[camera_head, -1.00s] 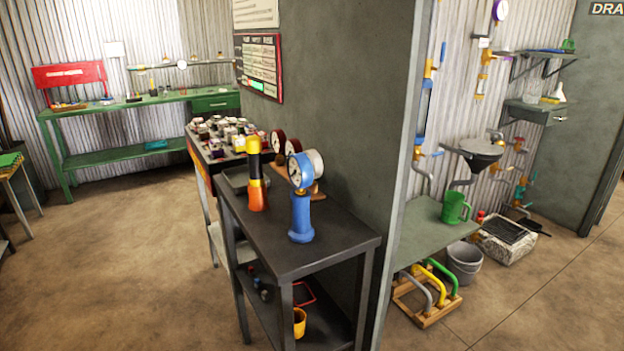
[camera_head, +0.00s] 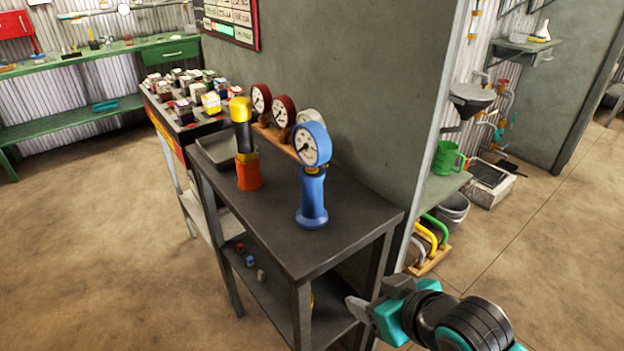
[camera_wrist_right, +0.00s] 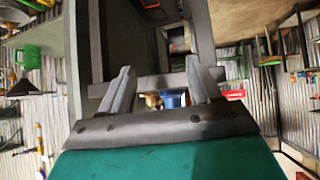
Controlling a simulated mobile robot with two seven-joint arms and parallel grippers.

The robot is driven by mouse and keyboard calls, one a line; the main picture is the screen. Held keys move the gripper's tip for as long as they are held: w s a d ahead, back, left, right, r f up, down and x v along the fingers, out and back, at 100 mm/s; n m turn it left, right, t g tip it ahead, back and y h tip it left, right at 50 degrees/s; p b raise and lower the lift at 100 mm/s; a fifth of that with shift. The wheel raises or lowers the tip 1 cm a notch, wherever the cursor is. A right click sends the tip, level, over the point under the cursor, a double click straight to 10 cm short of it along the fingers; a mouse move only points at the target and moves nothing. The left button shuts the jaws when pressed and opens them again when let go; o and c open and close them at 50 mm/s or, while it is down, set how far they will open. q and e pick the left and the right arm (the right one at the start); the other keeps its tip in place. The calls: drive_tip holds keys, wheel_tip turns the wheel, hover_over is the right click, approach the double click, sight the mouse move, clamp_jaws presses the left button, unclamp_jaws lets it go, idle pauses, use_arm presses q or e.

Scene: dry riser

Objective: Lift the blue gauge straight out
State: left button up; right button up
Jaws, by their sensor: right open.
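The blue gauge (camera_head: 312,146) has a round white dial with a blue rim. It sits upright on top of a blue post with a flared base (camera_head: 312,202), on the dark table (camera_head: 262,232) near its right side. My right gripper (camera_head: 366,297) is open and empty, low at the table's front right corner, well apart from the gauge. In the right wrist view its two fingers (camera_wrist_right: 163,84) stand apart, and a small blue patch (camera_wrist_right: 172,100) shows between them, too small to name. My left gripper is not in view.
An orange and black post with a yellow top (camera_head: 245,145) stands left of the gauge. Red-rimmed gauges (camera_head: 281,138) on a wooden rack and a pale gauge stand close behind. A grey wall (camera_head: 350,90) rises behind the table. Small coloured parts lie on the lower shelf (camera_head: 270,290).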

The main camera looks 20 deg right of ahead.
drive_tip(key=w+r+t+y, duration=0.2)
drive_tip(key=w+r+t, duration=0.25)
drive_tip(key=r, duration=0.25)
drive_tip(key=n+t+y, duration=0.2)
drive_tip(key=t, duration=0.1)
approach(309, 150)
wheel_tip(309, 150, down, 3)
drive_tip(key=d, duration=0.1)
drive_tip(key=x, duration=0.4)
drive_tip(key=r+x, duration=0.1)
drive_tip(key=x, duration=0.6)
drive_tip(key=shift+w+d+r, duration=0.15)
drive_tip(key=shift+w+r, duration=0.1)
drive_tip(key=shift+w, duration=0.6)
drive_tip(key=shift+c, duration=0.5)
drive_tip(key=c, duration=0.9)
